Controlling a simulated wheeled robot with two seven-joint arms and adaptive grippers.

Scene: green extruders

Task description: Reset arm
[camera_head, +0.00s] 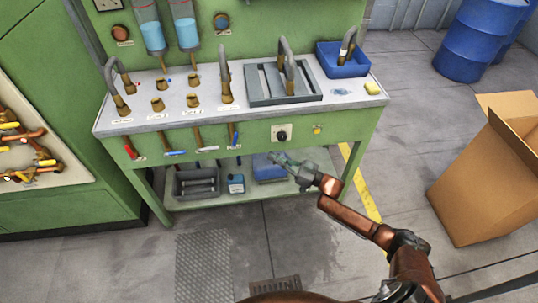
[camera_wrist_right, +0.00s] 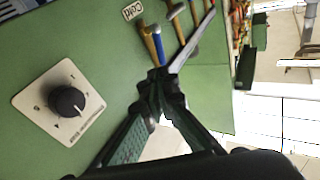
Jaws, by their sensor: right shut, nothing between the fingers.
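My right gripper (camera_head: 282,161) is in front of the green bench, below the front edge of its worktop (camera_head: 200,113). It is shut with nothing between its fingers. In the right wrist view its fingertips (camera_wrist_right: 165,78) meet near a blue-handled lever (camera_wrist_right: 152,45) on the green panel; I cannot tell whether they touch it. A black rotary knob (camera_wrist_right: 66,102) on a white plate is to the left of the fingers in that view. The knob also shows on the bench front in the head view (camera_head: 281,134). My left gripper is not in view.
An open cardboard box (camera_head: 475,190) and blue barrels (camera_head: 478,40) stand right. The front floor is clear.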

